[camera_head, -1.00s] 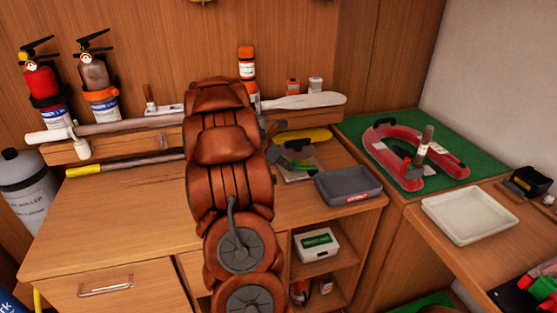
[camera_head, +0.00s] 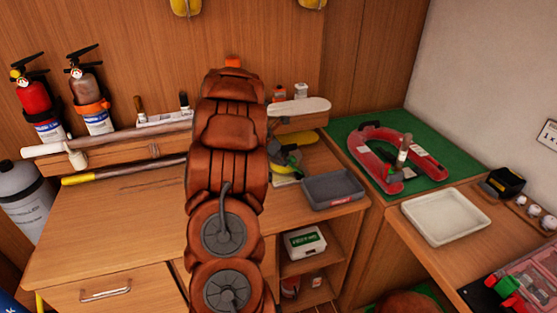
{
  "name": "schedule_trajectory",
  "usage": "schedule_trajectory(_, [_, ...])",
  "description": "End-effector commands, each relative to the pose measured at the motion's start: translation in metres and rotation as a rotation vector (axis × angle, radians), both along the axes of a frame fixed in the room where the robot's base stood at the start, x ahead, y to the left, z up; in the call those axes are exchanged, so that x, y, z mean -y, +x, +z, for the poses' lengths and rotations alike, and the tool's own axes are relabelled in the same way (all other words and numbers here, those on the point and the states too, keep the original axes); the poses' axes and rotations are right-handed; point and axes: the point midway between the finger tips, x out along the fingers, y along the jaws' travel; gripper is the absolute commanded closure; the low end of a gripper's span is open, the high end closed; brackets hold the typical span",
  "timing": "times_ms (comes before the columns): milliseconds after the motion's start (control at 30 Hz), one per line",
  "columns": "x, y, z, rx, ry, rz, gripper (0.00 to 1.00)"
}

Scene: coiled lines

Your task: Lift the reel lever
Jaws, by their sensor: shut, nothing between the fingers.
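I cannot pick out the reel lever for sure. A yellow-green round item (camera_head: 291,158), possibly the reel, lies on the wooden bench just right of my arm, behind the grey tray. A small grey part shows beside it, too small to make out. My brown arm rises through the middle of the view and covers part of this area. My gripper is hidden behind the arm, so its fingers and their distance from the reel do not show.
A grey tray (camera_head: 333,189) stands on the bench's right part. A red horseshoe-shaped float (camera_head: 427,160) lies on a green mat (camera_head: 350,127). A white tray (camera_head: 446,217) is at right. Fire extinguishers (camera_head: 36,105) stand at the left wall.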

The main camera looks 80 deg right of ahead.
Motion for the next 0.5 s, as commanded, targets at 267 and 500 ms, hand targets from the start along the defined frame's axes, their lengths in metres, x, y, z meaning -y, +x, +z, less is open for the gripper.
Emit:
schedule_trajectory(267, [0.0, 0.0, 0.005, 0.001, 0.0, 0.001, 1.0])
schedule_trajectory(500, [0.0, 0.001, 0.015, 0.001, 0.0, 0.001, 1.0])
